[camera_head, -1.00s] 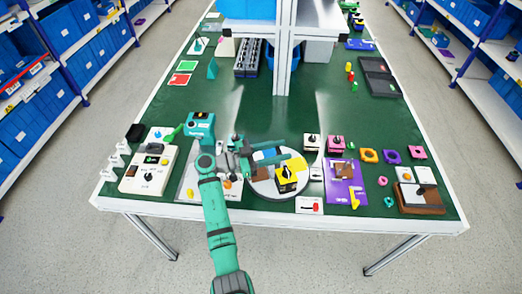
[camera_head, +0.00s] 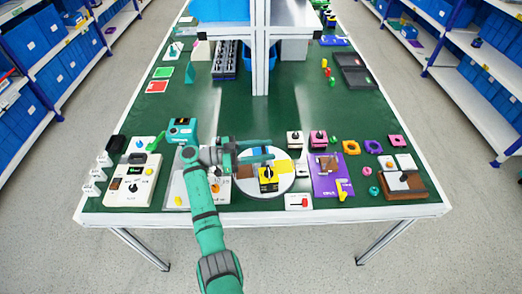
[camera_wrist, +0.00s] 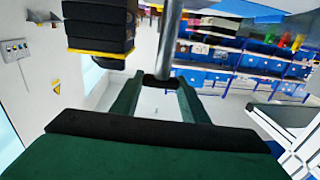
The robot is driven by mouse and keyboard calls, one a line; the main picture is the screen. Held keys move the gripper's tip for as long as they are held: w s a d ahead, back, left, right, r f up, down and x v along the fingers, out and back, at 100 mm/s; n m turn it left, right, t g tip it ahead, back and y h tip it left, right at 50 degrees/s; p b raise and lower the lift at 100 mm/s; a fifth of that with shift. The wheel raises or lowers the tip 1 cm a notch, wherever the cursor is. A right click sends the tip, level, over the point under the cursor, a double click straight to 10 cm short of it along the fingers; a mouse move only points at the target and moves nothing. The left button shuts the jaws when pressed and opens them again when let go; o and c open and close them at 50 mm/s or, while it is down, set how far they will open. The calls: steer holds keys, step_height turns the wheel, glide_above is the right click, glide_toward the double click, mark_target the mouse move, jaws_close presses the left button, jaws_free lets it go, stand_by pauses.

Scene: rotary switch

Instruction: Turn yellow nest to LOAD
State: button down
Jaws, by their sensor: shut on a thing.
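The yellow nest (camera_head: 268,180) is a yellow block with a black, pointer-marked top. It sits on the front part of a round, pale disc (camera_head: 286,185) with coloured areas. My gripper (camera_head: 270,156) reaches in from the left, low over the back of the disc. In the wrist view my gripper (camera_wrist: 160,84) is shut on an upright grey post (camera_wrist: 169,40). A black stepped part with a yellow edge (camera_wrist: 100,30) hangs in the upper left there; I cannot tell what it is. Any LOAD lettering is too small to read.
A cream box with a dark knob (camera_head: 132,185) stands left. A purple board (camera_head: 325,188) and a brown box (camera_head: 402,186) are farther right.

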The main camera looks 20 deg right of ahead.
steer(key=shift+s+f, duration=0.15)
steer(key=shift+f, duration=0.05)
steer(key=c, duration=1)
jaws_free()
steer(key=shift+c, duration=0.2)
steer(key=shift+r, duration=0.1)
steer(key=shift+a, duration=0.1)
steer(key=shift+w+a, duration=0.25)
steer(key=shift+a, duration=0.1)
steer(key=v, duration=0.9)
steer(key=shift+a, duration=0.4)
